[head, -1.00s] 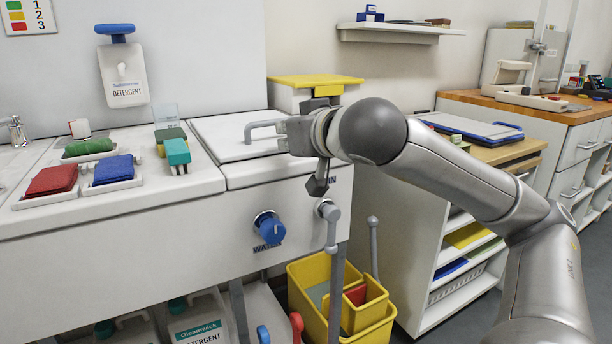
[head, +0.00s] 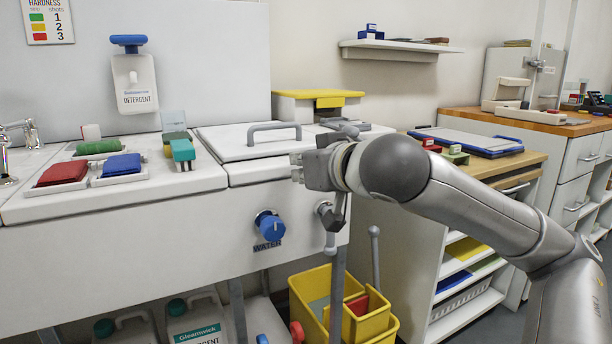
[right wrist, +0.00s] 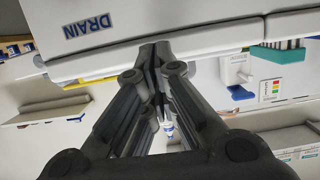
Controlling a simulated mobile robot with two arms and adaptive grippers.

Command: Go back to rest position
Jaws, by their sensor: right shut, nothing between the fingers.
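My right gripper (head: 308,168) is in front of the white counter's front edge, just right of the lid handle (head: 273,130) and a little below it. It is apart from the handle. In the right wrist view its fingers (right wrist: 154,68) are together with nothing between them, close to the counter front with the DRAIN label (right wrist: 90,25). My right arm reaches in from the lower right. My left gripper is not in view.
A blue WATER knob (head: 269,226) sits on the counter front, left of and below my gripper. A grey lever (head: 330,222) is just below it. A yellow bucket (head: 312,290) stands on the floor. A wooden-topped cabinet (head: 520,172) is at the right.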

